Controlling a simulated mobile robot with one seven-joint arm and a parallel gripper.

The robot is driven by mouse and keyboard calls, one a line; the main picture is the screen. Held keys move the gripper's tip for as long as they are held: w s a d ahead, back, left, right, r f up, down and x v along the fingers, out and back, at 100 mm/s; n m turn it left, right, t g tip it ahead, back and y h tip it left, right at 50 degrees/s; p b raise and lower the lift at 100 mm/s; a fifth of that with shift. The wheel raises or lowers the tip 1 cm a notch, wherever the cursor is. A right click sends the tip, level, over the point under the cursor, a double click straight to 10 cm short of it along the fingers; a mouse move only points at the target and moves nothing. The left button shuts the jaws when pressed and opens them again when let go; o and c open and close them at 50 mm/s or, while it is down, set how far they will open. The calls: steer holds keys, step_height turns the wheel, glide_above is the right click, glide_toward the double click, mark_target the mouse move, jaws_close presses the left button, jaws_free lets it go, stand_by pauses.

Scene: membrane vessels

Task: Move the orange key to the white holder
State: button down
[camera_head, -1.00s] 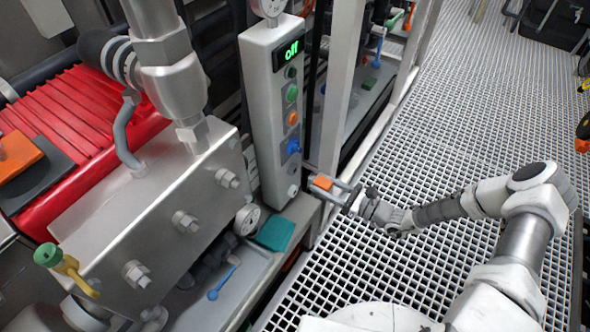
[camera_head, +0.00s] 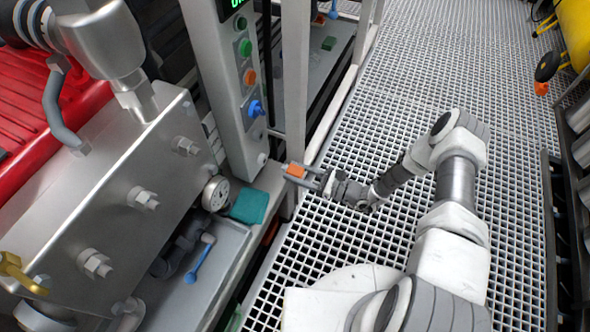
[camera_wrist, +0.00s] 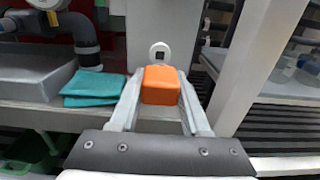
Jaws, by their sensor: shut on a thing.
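My gripper (camera_head: 294,176) is shut on the orange key (camera_head: 297,170), in front of the foot of the grey panel (camera_head: 222,85). In the wrist view the orange key (camera_wrist: 160,86) shows as a rounded block between the two fingers; its far side is hidden. The white holder (camera_head: 262,158) is a small round fitting at the bottom of the panel. In the wrist view the white holder (camera_wrist: 160,53) lies straight beyond and just above the key. The key appears apart from it.
Above the white holder, the panel has an orange fitting (camera_head: 250,76), a blue key (camera_head: 255,108) and green fittings. A teal cloth (camera_head: 249,206) and a gauge (camera_head: 215,193) sit left of my gripper. A metal post (camera_head: 296,75) stands close to the panel. The grating floor on the right is open.

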mark_target(265, 161)
steer(key=shift+a, duration=0.1)
steer(key=shift+b+x, duration=0.3)
steer(key=shift+x, duration=2.5)
steer(key=shift+w+a, duration=0.2)
steer(key=shift+a, duration=0.3)
steer(key=shift+c, duration=1.5)
jaws_free()
steer(key=shift+a, duration=0.1)
steer(key=p+v, duration=0.4)
steer(key=v, duration=1.3)
steer(key=shift+d, duration=0.2)
steer(key=shift+r, duration=0.15)
